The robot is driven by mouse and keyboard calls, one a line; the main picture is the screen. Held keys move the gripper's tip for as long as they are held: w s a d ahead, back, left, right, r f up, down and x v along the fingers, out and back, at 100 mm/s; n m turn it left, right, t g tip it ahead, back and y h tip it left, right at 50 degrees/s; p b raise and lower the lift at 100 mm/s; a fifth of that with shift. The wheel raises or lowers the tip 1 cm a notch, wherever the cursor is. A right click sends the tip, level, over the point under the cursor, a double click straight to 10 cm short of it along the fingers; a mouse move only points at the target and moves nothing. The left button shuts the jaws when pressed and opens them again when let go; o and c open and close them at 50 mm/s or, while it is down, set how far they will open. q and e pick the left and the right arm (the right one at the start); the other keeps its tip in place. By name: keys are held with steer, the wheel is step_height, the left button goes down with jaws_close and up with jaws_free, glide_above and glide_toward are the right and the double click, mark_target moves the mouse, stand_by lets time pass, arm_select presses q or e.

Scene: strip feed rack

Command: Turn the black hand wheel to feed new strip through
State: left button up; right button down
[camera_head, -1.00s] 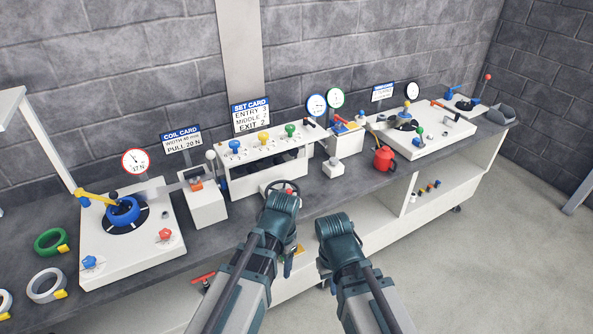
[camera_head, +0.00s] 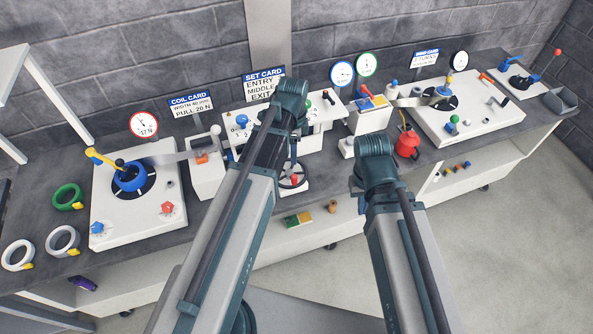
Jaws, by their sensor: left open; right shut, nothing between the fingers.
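The black hand wheel (camera_head: 304,178), with a red knob on it, sits on a small white block at the bench's front edge, below the set-card unit. My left arm crosses in front of that unit, and the dark end of my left gripper (camera_head: 294,157) hangs just above the wheel, partly hidden by the arm. It is open; I cannot tell whether it touches the wheel. My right arm stands to the right of the wheel, in front of the bench edge; its gripper is hidden behind the arm's own joint. A blue coil hub (camera_head: 130,178) is on the left plate.
A red can (camera_head: 407,145) stands right of the wheel. Green and grey rings (camera_head: 68,197) lie at the bench's left end. Colored blocks (camera_head: 298,219) are on the lower shelf. A take-up plate (camera_head: 480,125) is at the right. Open floor lies at the right front.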

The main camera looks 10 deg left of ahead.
mark_target(294, 175)
arm_select(q)
step_height(294, 175, down, 14)
steer(key=b, duration=1.3)
steer(key=shift+b, duration=0.3)
steer(key=shift+r, duration=0.15)
jaws_close()
